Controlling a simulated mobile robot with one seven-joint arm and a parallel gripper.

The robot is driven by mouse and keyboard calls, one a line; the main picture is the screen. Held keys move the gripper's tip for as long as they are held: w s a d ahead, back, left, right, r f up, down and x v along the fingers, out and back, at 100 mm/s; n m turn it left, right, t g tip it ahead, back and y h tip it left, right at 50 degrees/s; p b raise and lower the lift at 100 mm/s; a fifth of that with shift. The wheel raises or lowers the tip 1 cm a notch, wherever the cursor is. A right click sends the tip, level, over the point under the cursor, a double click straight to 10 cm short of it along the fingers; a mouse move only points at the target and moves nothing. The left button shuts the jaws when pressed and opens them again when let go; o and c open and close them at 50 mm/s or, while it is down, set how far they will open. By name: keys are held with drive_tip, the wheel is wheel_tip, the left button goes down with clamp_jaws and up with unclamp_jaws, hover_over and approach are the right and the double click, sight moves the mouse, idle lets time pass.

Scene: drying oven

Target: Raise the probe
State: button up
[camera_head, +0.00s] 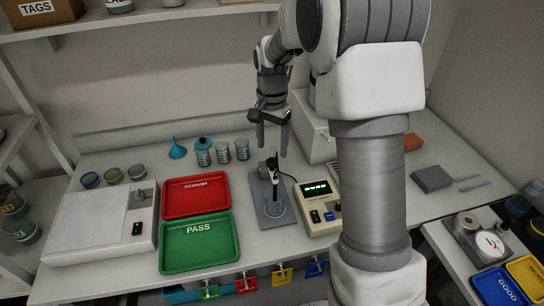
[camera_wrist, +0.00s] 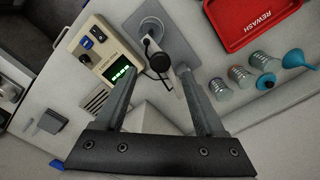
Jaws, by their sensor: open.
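The probe (camera_head: 271,169) is a dark upright piece on a small stand with a grey base plate (camera_head: 264,190). A round light grey piece (camera_head: 275,208) sits at the front of the plate. In the wrist view the probe's black top (camera_wrist: 160,63) shows between my fingertips, with a thin dark cable beside it. My gripper (camera_head: 272,150) is open and points down, above and a little behind the stand. In the wrist view my gripper (camera_wrist: 158,72) has its fingers apart with nothing clamped. The probe's lower end is hard to make out.
A beige meter (camera_head: 318,220) with a green display stands right of the stand. Red (camera_head: 173,198) and green (camera_head: 170,250) trays lie left. Several glass jars (camera_head: 223,152) and a blue funnel (camera_head: 177,150) stand behind. A white box (camera_head: 318,135) is behind my gripper.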

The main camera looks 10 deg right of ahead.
sight(272, 161)
wheel_tip(272, 161, down, 5)
idle(0.3)
clamp_jaws()
idle(1.4)
